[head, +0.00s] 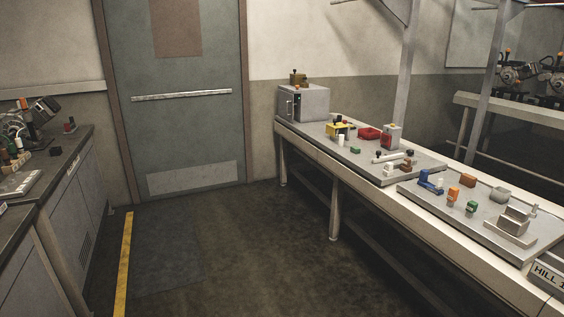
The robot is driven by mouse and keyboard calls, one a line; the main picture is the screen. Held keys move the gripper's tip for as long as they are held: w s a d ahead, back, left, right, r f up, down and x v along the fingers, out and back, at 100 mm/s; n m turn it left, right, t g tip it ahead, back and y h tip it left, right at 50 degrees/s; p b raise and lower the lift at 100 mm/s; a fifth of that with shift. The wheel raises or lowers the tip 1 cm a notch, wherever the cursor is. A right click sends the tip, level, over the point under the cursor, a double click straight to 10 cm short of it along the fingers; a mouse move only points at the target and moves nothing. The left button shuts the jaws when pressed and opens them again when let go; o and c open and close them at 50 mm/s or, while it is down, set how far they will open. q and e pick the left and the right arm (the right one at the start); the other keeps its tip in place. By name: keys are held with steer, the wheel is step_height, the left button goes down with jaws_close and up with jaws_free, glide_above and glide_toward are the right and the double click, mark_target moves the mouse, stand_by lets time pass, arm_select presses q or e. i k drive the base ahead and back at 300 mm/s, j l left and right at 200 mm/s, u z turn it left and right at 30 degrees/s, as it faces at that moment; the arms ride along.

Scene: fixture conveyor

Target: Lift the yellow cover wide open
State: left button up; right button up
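A small yellow part (338,130), which looks like the yellow cover, sits toward the far end of the long bench on the right. A dark piece shows on or beside it. It is too small to tell whether it is open or shut. Neither of my grippers shows in the head view.
A dark counter (60,165) stands left. The floor (225,245) between is clear.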

mark_target(330, 128)
steer(key=i+z, duration=0.2)
steer(key=i, duration=1.65)
steer(key=i+z, duration=0.2)
steer(key=i, duration=0.25)
steer(key=i+j+z, duration=0.2)
steer(key=i, duration=0.25)
steer(key=i+j+z, duration=0.15)
steer(key=i, duration=0.3)
steer(key=i+j+z, duration=0.2)
steer(key=i+j, duration=0.1)
steer(key=i, duration=0.1)
